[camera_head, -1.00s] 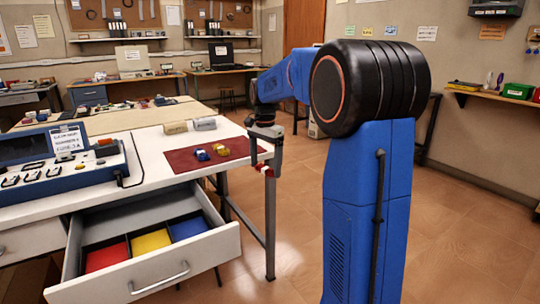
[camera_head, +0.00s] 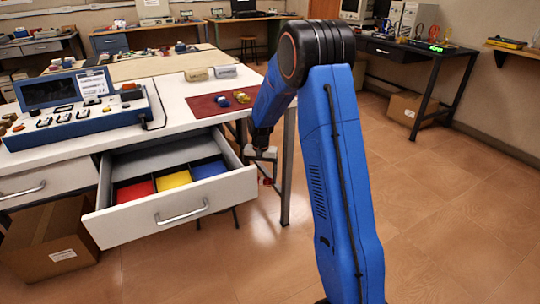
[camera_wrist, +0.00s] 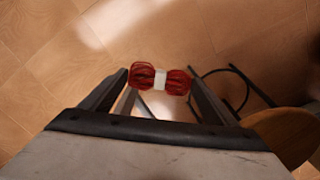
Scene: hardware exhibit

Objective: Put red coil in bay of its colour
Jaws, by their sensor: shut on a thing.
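The red coil (camera_wrist: 145,75), bound with a white band, is held between the two fingers of my gripper (camera_wrist: 161,82) in the wrist view. In the head view my gripper (camera_head: 266,176) hangs just right of the open drawer (camera_head: 185,207), outside it, and a small red bit of the coil (camera_head: 267,182) shows below. Bare floor lies beneath the coil in the wrist view. The drawer holds a red bay (camera_head: 135,193), a yellow bay (camera_head: 173,180) and a blue bay (camera_head: 210,169), left to right. The bays look empty.
The white tabletop (camera_head: 172,92) is above the drawer. A table leg (camera_head: 289,170) stands right of my gripper.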

